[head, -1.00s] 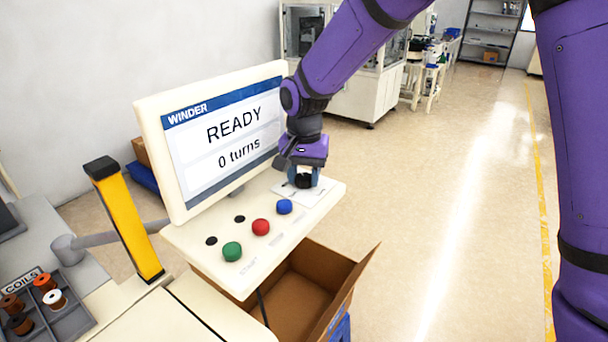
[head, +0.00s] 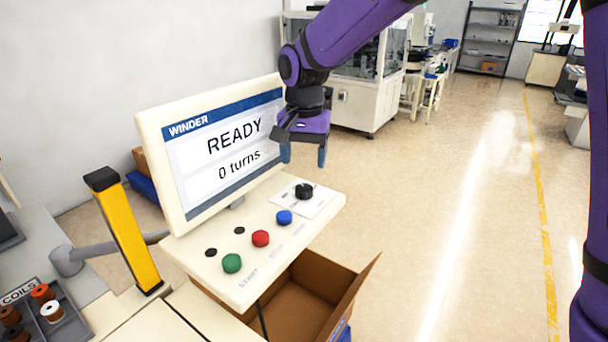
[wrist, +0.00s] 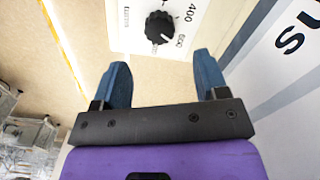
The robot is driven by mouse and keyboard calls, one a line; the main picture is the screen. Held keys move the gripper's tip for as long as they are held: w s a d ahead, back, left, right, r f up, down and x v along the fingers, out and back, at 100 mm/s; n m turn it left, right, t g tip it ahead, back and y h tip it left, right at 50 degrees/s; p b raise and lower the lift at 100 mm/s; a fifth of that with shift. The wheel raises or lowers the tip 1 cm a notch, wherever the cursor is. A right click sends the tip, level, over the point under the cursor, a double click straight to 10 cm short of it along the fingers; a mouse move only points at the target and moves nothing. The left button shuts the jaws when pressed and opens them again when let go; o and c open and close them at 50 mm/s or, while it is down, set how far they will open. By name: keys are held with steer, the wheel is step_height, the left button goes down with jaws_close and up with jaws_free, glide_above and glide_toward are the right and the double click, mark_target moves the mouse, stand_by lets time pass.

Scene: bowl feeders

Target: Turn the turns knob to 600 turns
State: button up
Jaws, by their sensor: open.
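The turns knob (head: 304,191) is a black ribbed dial on a white plate at the right end of the control panel (head: 213,268). The wrist view shows the knob (wrist: 160,27) beside the printed numbers 400 and 600; a small pale mark shows on its side towards 600. The winder screen (head: 222,148) reads READY and 0 turns. My gripper (head: 303,158) is open and empty above the knob, apart from it. In the wrist view its blue fingers (wrist: 161,66) are spread with nothing between them.
Blue (head: 284,217), red (head: 261,238) and green (head: 232,263) buttons line the panel. An open cardboard box (head: 300,300) stands below it. A yellow post (head: 130,230) and a coil tray (head: 62,335) are at the left.

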mark_target(305, 187)
steer(key=shift+r, duration=1.65)
steer(key=s+d+r+n+t, duration=0.1)
steer(key=s+d+r, duration=0.35)
steer(key=d, duration=0.35)
steer(key=s+d+r+n+t, duration=0.1)
steer(key=s+d+r, duration=0.3)
steer(key=s+d, duration=0.3)
steer(key=s+d+f+n+t, duration=0.1)
steer(key=s+d+t, duration=0.2)
steer(key=s+d, duration=0.9)
steer(key=s, duration=0.3)
steer(key=shift+f, duration=0.15)
